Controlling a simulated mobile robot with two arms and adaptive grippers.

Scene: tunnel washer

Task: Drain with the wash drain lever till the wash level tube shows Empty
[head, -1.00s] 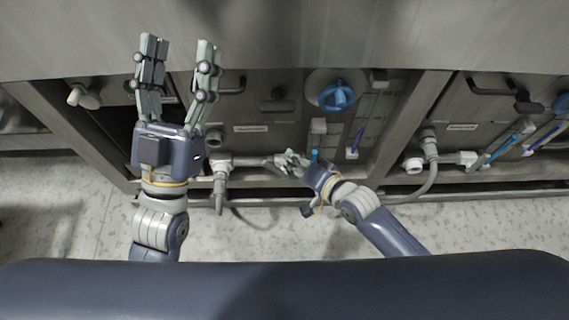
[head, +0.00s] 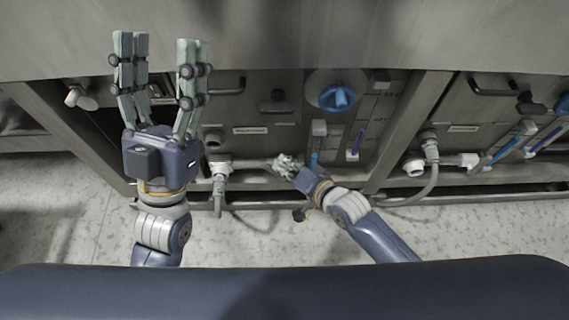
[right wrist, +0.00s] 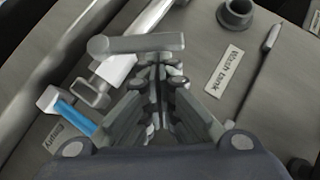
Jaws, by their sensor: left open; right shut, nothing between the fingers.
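The wash drain lever (right wrist: 140,43) is a grey bar on the drain pipe in the right wrist view. My right gripper (head: 279,162) is shut and empty, its fingertips at the bar; I cannot tell whether they touch it. The same gripper (right wrist: 160,70) hides part of the pipe. The wash level tube (head: 314,157) shows light blue liquid low down. In the right wrist view its blue column (right wrist: 75,116) stands beside the "Empty" label (right wrist: 57,137), and my gripper hides its upper part. My left gripper (head: 159,45) is open and empty, away to the left.
The "Wash tank" label (right wrist: 229,72) is on the panel. A blue handwheel (head: 338,97) and a second tube with darker blue (head: 356,143) sit right of the wash tube. A grey hose (head: 432,178) hangs further right.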

